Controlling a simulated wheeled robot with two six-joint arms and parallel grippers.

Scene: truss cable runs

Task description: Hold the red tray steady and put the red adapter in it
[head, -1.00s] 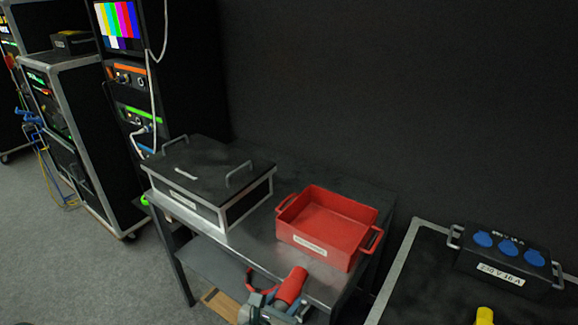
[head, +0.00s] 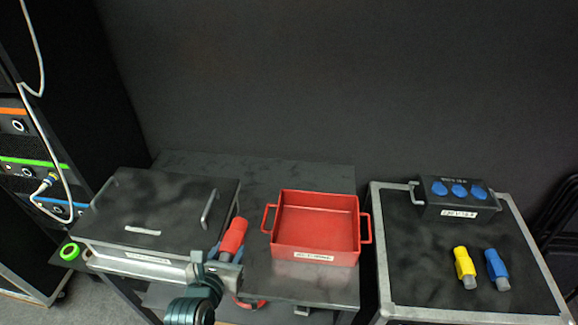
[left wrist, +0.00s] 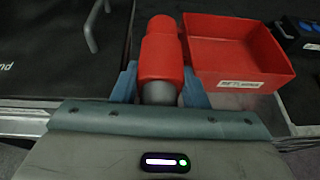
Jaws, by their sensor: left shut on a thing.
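The red tray (head: 313,252) is an open box with a handle on each side and a white label on its front. It stands upright and empty on the dark table. In the left wrist view the adapter (left wrist: 161,50) has a red body and a grey lower end between the blue-grey fingers. The tray (left wrist: 238,75) is right of it there, apart from the gripper. My right gripper is not in view.
A black lidded case (head: 160,210) with grey handles stands on the table's left. On the right, a metal-edged case (head: 420,270) carries a yellow adapter (head: 464,265), a blue adapter (head: 496,266) and a black box with blue sockets (head: 457,205). A dark wall closes the back.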

